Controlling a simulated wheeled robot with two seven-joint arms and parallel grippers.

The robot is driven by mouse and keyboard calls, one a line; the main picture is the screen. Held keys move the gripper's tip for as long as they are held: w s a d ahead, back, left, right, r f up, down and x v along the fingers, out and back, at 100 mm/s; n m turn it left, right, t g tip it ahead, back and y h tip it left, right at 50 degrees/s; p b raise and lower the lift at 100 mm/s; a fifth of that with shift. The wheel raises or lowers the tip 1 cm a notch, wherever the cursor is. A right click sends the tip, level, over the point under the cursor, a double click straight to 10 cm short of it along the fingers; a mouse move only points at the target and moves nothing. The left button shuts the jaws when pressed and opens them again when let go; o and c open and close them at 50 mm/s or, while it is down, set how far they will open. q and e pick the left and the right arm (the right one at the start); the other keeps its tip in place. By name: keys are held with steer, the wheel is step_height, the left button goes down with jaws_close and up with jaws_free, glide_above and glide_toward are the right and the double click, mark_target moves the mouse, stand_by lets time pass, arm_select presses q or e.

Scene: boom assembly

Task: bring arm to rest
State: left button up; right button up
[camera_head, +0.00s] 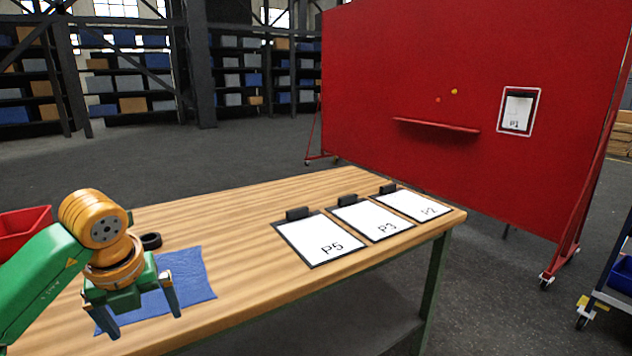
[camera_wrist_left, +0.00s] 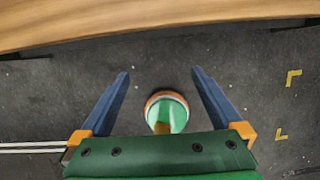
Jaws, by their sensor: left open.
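My left arm comes in from the left in the head view, green with orange joints. Its gripper (camera_head: 138,308) is open, with its two blue-grey fingers spread and pointing down. In the wrist view the same gripper (camera_wrist_left: 160,73) has nothing between its fingertips, and the grey floor shows beyond them. The table edge (camera_wrist_left: 160,22) crosses the top of that view, so the gripper is just off the near edge of the table. My right arm and gripper are not in view.
The wooden table (camera_head: 240,215) carries a blue cloth (camera_head: 190,275), a black ring (camera_head: 151,241), a red bin (camera_head: 25,222) and clipboards P5 (camera_head: 318,240), P3 (camera_head: 372,221) and P2 (camera_head: 412,206). A red board (camera_head: 420,70) behind holds clipboard P1 (camera_head: 518,110). The table's middle is clear.

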arm_select(q)
steer(key=w+d+f+n+t+h, duration=0.2)
steer(key=w+d+f+n+h, duration=0.1)
steer(key=d+f+h, duration=0.65)
steer(key=w+d+f+n+t+h, duration=0.25)
steer(key=d+f+h, duration=0.35)
steer(key=d, duration=0.7)
steer(key=a+f+n+t+y, duration=0.6)
steer(key=a+f+n, duration=0.1)
steer(key=f+n, duration=0.45)
steer(key=s+a+f+n+g+y, duration=0.2)
steer(key=s+a+f+n+y, duration=0.1)
steer(key=s+f, duration=0.45)
steer(key=s+a+f+n+g+y, duration=0.25)
steer(key=s+f, duration=0.35)
steer(key=f, duration=0.3)
steer(key=s+a+f+n+g+y, duration=0.1)
steer(key=s+f+g, duration=0.3)
steer(key=s, duration=0.9)
steer(key=s+a+f+n+g+y, duration=0.1)
steer(key=s+f+n+g, duration=0.2)
steer(key=s, duration=1.1)
step_height(320, 180, down, 3)
steer(key=shift+f+n+g+y, duration=0.2)
steer(key=shift+n+g+y, duration=0.1)
steer(key=shift+n+g, duration=0.15)
